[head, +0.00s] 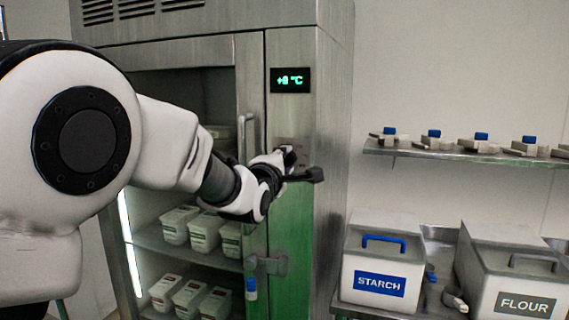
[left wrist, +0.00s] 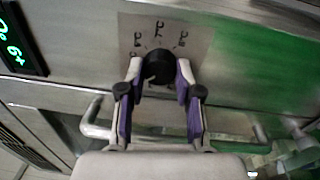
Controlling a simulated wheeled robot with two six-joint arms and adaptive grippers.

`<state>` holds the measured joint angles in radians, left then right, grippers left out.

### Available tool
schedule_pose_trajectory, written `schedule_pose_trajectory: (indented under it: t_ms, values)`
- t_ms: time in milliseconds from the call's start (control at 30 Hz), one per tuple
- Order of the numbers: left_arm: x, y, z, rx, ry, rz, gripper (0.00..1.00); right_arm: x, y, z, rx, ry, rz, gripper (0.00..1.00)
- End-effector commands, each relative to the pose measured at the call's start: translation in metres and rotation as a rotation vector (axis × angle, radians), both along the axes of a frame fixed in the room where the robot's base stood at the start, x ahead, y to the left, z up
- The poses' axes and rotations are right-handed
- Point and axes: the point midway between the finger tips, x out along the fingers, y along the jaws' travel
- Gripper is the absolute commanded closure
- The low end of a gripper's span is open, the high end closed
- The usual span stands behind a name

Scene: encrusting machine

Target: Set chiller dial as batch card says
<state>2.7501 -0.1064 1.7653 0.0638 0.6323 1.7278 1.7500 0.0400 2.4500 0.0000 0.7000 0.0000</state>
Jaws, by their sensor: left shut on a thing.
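The chiller (head: 305,45) is a tall steel cabinet with a glass door. Its green display (head: 291,80) seems to read +9 °C or +8 °C; the digit is blurred. In the left wrist view the display (left wrist: 18,42) appears upside down. The black chiller dial (left wrist: 159,66) sits on a pale plate (left wrist: 195,30) with marks around it. My left gripper (head: 288,158) reaches the dial plate; in the left wrist view its two fingers (left wrist: 158,75) are closed on the dial from both sides. The dial is mostly hidden in the head view. No batch card is visible.
The door handle (head: 249,135) and a latch (head: 268,264) are close to my left arm. White tubs (head: 205,230) stand inside the chiller. At right are a STARCH bin (head: 380,250), a FLOUR bin (head: 510,262) and a wall shelf (head: 440,152) with several blue-topped items.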

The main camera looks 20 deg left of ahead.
Motion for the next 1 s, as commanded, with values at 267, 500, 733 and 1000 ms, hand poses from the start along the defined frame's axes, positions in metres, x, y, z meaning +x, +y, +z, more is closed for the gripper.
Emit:
schedule_pose_trajectory:
  t_ms: [267,500,733,1000]
  values:
    - [0.000,0.000,-0.001,0.001,0.002,0.000,0.59,0.000,0.000,0.000,0.000,0.000,0.000,1.00]
    - [0.000,0.000,-0.001,0.001,0.001,0.000,0.41,0.000,0.000,0.000,0.000,0.000,0.000,1.00]
    - [-0.012,0.000,0.000,0.001,0.000,0.000,0.41,0.000,0.000,0.000,0.000,0.000,0.000,1.00]
    - [-0.064,0.000,-0.003,0.002,0.002,0.001,0.41,0.000,0.000,0.000,0.000,0.000,0.000,1.00]
